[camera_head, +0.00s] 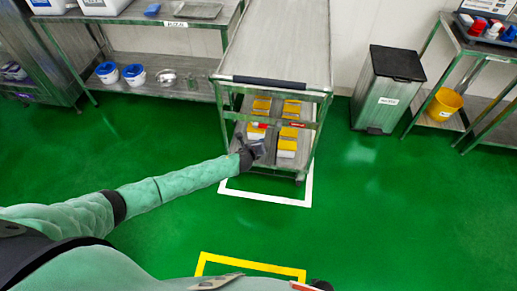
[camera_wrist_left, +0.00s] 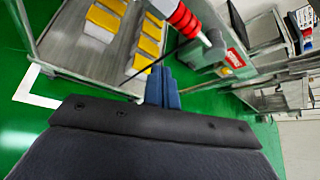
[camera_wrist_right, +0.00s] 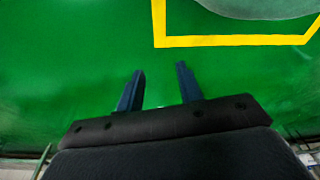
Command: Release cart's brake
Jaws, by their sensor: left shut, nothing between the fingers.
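The cart (camera_head: 275,45) is a steel trolley with a dark push bar (camera_head: 262,82) facing me. In the left wrist view a red ribbed grip (camera_wrist_left: 183,18) with a pale end sits by the cart's frame, with a thin dark rod close by; it looks like the brake handle. A red label (camera_wrist_left: 236,60) is on the frame beside it. My left gripper (camera_head: 240,137) is at the cart's near end, below the push bar. Its fingers (camera_wrist_left: 160,84) are together and empty, below the red grip and seemingly apart from it. My right gripper (camera_wrist_right: 160,78) is open and empty over the green floor.
Yellow-and-white packs (camera_head: 288,138) lie on the cart's lower shelf. White floor lines (camera_head: 262,198) surround the cart's near end; a yellow outline (camera_head: 255,264) lies nearer. A bin (camera_head: 388,90) stands at right, a steel table (camera_head: 180,60) at left. The floor between is clear.

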